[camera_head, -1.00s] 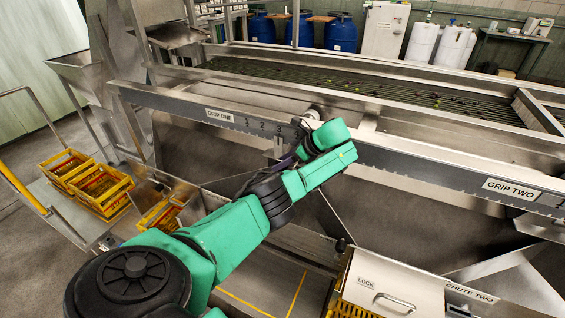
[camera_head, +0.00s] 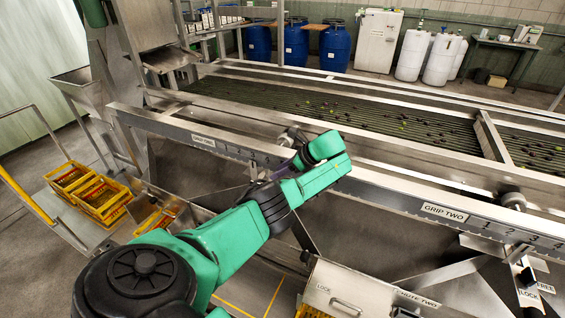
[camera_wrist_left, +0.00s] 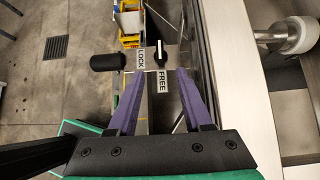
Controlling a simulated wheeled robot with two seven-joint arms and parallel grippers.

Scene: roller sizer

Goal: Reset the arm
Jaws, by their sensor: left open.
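My left arm, green with black joints, reaches in from the lower left in the head view. Its left gripper (camera_head: 285,170) is mostly hidden behind the wrist, with a bit of purple showing in front of the machine's front rail. In the left wrist view the two purple fingers of my left gripper (camera_wrist_left: 158,90) are spread apart with nothing held between them. Beyond the fingertips is a plate marked LOCK and FREE (camera_wrist_left: 150,72) with a small black lever (camera_wrist_left: 161,54). A black knob (camera_wrist_left: 107,62) sits left of it. My right gripper is not in view.
Dark and green fruit lie on the rollers (camera_head: 330,112). Yellow crates (camera_head: 98,195) stand on a cart at left. Another LOCK/FREE plate (camera_head: 527,298) is at lower right.

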